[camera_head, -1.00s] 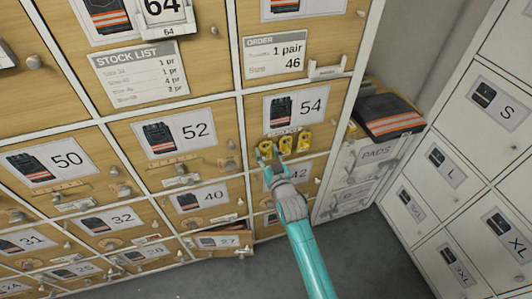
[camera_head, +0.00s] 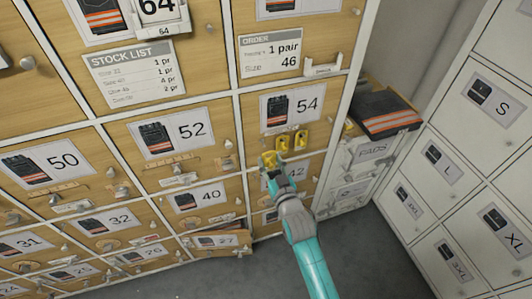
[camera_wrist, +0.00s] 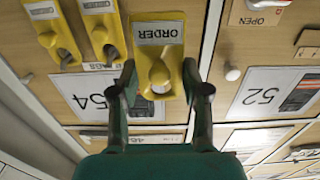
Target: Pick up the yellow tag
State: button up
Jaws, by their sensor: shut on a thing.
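The yellow tag (camera_wrist: 157,28), marked ORDER, is between the two fingers of my gripper (camera_wrist: 158,82) in the wrist view. A pale rounded knob or peg shows in the tag's opening; I cannot tell whether it touches the tag. In the head view my gripper (camera_head: 275,170) is shut on this tag (camera_head: 268,159), just below and left of two other yellow tags (camera_head: 282,143) (camera_head: 301,140) under the 54 label. Those two also show at the upper left of the wrist view (camera_wrist: 50,30) (camera_wrist: 104,30).
Wooden compartment doors with knobs and number labels such as 52 (camera_head: 180,131) and 54 (camera_head: 292,104) fill the front. Door 27 (camera_head: 222,241) appears ajar low down. White lockers (camera_head: 480,170) stand at right. Dark folded items with orange stripes (camera_head: 384,113) lie on the PADS unit.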

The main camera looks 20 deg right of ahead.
jog(key=s, duration=1.1)
jog(key=shift+s, duration=0.35)
